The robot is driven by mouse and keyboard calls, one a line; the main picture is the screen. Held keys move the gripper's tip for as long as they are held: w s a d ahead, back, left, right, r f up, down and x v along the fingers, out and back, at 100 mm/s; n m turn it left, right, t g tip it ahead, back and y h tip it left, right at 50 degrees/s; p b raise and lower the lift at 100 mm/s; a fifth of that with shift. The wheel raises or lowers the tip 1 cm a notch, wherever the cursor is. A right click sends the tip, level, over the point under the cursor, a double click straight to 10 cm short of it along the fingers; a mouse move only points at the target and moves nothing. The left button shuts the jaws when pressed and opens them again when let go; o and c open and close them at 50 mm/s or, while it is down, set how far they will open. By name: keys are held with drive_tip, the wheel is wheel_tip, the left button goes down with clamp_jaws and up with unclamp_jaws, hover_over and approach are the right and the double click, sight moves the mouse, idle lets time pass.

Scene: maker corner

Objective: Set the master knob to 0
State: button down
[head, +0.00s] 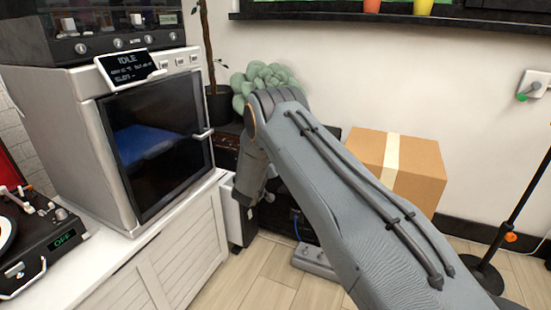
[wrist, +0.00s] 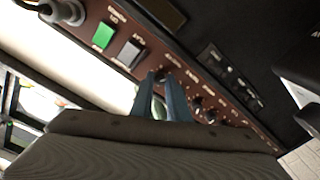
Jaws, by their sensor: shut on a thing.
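In the wrist view a brown control panel (wrist: 140,45) runs diagonally, with a row of small dark knobs. My gripper (wrist: 168,78) has its two blue-grey fingers closed at the knob nearest the coloured buttons. That knob (wrist: 160,75) is mostly covered by the fingertips. Its label is too blurred to read for certain, and its pointer is hidden. Other knobs (wrist: 196,102) on the panel are clear of the fingers. In the head view the brown panel (head: 226,141) shows only in part behind my arm, and the gripper is hidden.
A green button (wrist: 103,36) and a grey button (wrist: 129,53) sit beside the knobs. A white cabinet (head: 180,255) carrying an oven-like machine (head: 80,130) stands at left. A cardboard box (head: 420,170) is at right. A grey pedal-like object (head: 314,262) lies on the floor.

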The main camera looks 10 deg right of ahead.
drive_tip(key=shift+f+n, duration=0.15)
drive_tip(key=shift+n, duration=0.25)
drive_tip(key=c, duration=1.7)
unclamp_jaws()
drive_tip(key=shift+s, duration=0.1)
drive_tip(key=p+v, duration=0.2)
drive_tip(key=v, duration=0.5)
drive_tip(key=shift+s+a, duration=0.25)
drive_tip(key=shift+s, duration=0.05)
